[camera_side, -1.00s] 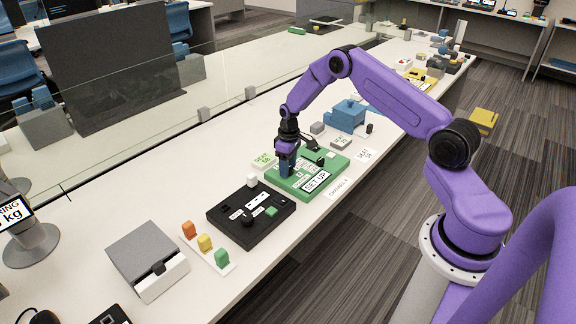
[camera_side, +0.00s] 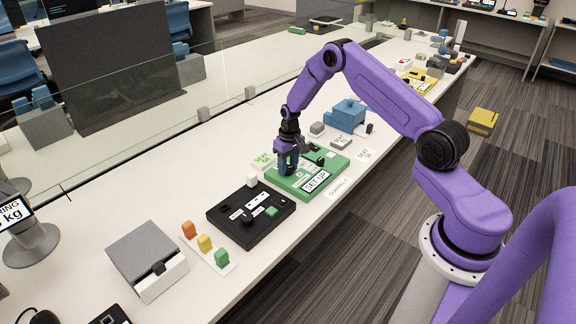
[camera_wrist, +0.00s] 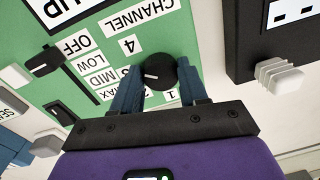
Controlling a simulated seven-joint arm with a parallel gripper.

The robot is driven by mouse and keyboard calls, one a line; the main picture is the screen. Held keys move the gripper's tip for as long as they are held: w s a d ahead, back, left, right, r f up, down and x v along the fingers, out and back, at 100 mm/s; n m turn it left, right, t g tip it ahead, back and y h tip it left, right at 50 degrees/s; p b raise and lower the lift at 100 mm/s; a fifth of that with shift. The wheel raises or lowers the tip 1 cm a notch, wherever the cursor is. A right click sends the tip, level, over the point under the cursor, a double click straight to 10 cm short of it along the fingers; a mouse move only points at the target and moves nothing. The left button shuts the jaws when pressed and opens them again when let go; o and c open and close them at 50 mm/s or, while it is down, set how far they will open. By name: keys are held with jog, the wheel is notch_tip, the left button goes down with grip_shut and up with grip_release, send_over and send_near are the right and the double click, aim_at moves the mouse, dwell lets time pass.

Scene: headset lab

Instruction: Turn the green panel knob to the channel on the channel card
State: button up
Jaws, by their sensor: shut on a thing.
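The green panel (camera_side: 305,183) lies on the white bench and shows a SET UP label. In the wrist view the green panel (camera_wrist: 88,55) appears upside down. Its black knob (camera_wrist: 162,71) has a white pointer line that points left in that view, with the labels CHANNEL, 4 and 1 around it. My gripper (camera_wrist: 158,76) has its blue fingers shut on the knob, one on each side. In the side view my gripper (camera_side: 288,168) is over the panel's left part and hides the knob. The channel card (camera_side: 339,188) lies at the panel's front edge; its number is too small to read.
A black panel (camera_side: 225,215) with its own knob stands just left of the green one. A slider marked OFF, LOW, MID, MAX is beside the knob. A blue box (camera_side: 348,116) and small grey blocks stand behind right. Coloured pegs (camera_side: 205,242) stand front left.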

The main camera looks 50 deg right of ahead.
aim_at(290, 168)
jog(key=m, duration=0.4)
jog(key=shift+m, duration=0.4)
dwell(0.4)
jog(key=o, duration=1)
jog(key=shift+o, duration=0.2)
notch_tip(290, 168, up, 17)
jog(key=shift+s+d+r, duration=0.2)
jog(key=shift+s+d, duration=0.05)
jog(key=shift+d, duration=0.1)
jog(key=shift+a, duration=0.1)
